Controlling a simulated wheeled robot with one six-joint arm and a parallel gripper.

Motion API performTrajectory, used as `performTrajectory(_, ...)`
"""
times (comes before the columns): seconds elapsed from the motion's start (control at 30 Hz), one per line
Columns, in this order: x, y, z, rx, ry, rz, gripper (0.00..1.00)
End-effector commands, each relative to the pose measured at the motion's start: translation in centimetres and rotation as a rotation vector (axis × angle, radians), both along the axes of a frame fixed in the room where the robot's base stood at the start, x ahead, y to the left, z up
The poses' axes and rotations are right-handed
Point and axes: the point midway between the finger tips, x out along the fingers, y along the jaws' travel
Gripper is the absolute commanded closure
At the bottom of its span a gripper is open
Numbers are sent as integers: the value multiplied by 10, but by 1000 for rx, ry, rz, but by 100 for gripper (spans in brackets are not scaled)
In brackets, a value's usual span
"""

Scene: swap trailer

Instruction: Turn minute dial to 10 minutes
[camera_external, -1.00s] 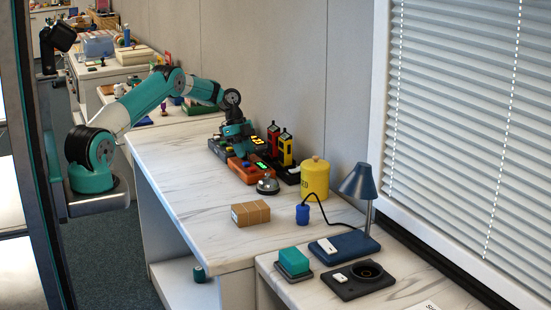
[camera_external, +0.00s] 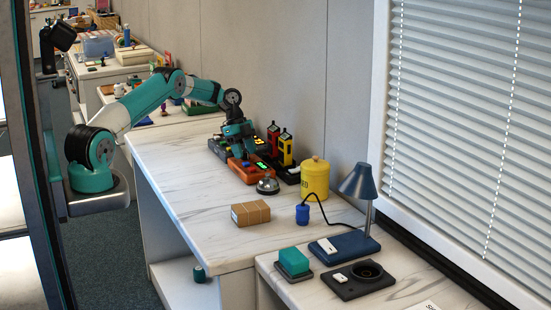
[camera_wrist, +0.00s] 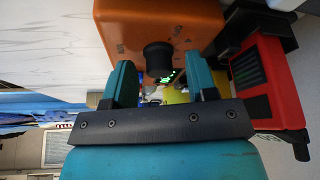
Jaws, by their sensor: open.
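An orange timer box (camera_external: 249,171) sits on the marble counter near the wall, with a small green display lit on its top. In the wrist view the orange box (camera_wrist: 130,25) fills the top middle, and a black knob (camera_wrist: 158,58) stands up from its face. My gripper (camera_external: 238,152) is over the box. In the wrist view my gripper (camera_wrist: 160,80) is open, with one teal finger to the left of the knob and one to the right. The knob lies between the fingers, and gaps show on both sides. Dial markings are too small to read.
A red device (camera_wrist: 262,80) stands close to the right finger. Red and yellow handsets (camera_external: 285,148) stand behind the box, a silver bell (camera_external: 268,185) in front. A yellow canister (camera_external: 314,178) and cardboard box (camera_external: 250,213) are farther right. The counter's left part is clear.

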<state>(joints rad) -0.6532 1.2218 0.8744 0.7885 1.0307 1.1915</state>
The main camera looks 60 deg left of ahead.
Motion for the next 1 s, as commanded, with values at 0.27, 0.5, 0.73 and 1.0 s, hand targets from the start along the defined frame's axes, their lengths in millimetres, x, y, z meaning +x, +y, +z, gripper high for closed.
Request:
performTrajectory(0.27,-4,14,36,3,-3,1,48)
performTrajectory(0.5,-10,27,79,1,1,0,48)
performTrajectory(0.73,-13,36,100,-1,2,1,48)
performTrajectory(1.0,-15,41,111,0,0,0,48)
